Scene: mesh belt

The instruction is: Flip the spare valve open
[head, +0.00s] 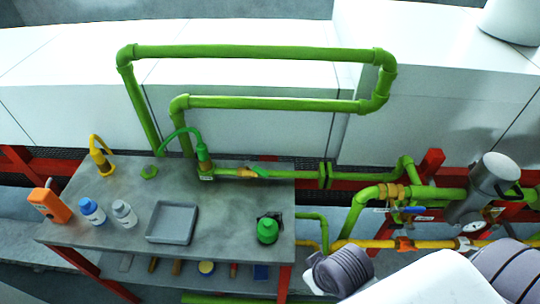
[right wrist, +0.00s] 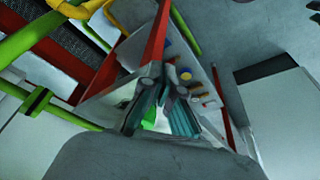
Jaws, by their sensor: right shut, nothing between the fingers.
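Which valve is the spare cannot be told. On the green pipe over the bench is a valve with an orange handle (head: 249,172). Further right, a blue-handled valve (head: 412,210) sits at the lower edge of the thick green pipe. A loose green fitting (head: 267,231) stands on the bench's right end. In the right wrist view my right gripper (right wrist: 162,95) is shut and empty, with the bench and shelf items behind it. Its fingers are hidden in the head view, where my grey and white arm fills the lower right. My left gripper is not in view.
The grey bench (head: 120,190) bears a grey tray (head: 173,223), an orange device (head: 49,204), two bottles (head: 92,212) and a yellow tap (head: 101,155). Green pipe loops (head: 250,52) rise behind it. A metal cylinder (head: 486,187) and yellow pipe (head: 375,244) crowd the right.

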